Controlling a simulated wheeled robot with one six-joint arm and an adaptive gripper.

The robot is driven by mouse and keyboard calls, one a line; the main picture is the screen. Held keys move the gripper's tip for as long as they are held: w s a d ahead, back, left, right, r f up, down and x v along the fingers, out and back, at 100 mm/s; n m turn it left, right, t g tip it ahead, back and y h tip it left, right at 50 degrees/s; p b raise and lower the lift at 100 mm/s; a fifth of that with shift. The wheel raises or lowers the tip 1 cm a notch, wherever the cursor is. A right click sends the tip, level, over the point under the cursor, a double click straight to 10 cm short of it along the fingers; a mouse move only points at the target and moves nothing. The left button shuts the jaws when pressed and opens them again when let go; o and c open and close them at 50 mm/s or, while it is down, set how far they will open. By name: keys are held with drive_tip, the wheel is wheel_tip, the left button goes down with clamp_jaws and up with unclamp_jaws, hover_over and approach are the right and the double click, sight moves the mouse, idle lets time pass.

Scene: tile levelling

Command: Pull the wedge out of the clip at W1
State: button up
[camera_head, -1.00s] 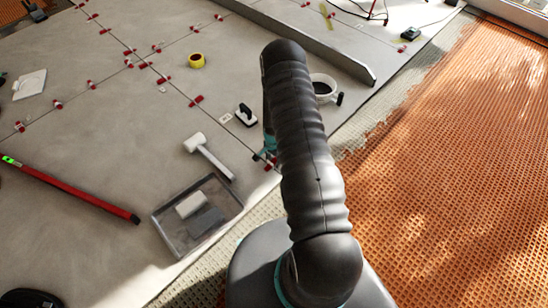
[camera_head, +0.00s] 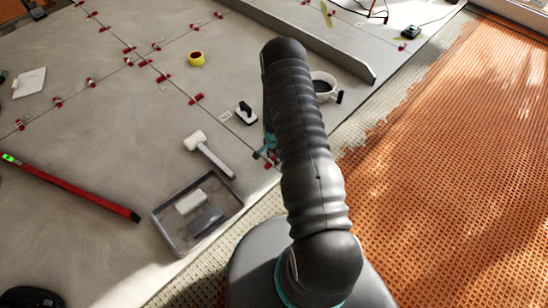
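My gripper (camera_head: 266,153) is low over the tile joint, just left of my arm, which hides most of it. Only a teal and dark part shows, so I cannot tell whether its fingers are open or shut. A small red wedge (camera_head: 269,164) shows right beside the gripper, near the tile edge. I cannot tell whether the fingers touch it, and its clip is not clear. Another red wedge (camera_head: 196,98) sits farther up the same joint. A small white label (camera_head: 226,117) lies by the joint, its writing too small to read.
A white-headed mallet (camera_head: 209,153) and a grey tray (camera_head: 160,232) with blocks lie left of my arm. A black-handled tool (camera_head: 245,112), yellow tape roll (camera_head: 196,59) and white bucket (camera_head: 323,86) stand farther back. A red level (camera_head: 75,190) lies left. Orange matting (camera_head: 450,190) covers the right.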

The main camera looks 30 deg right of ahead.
drive_tip(key=shift+o, duration=0.7)
wheel_tip(320, 180, up, 12)
idle(0.4)
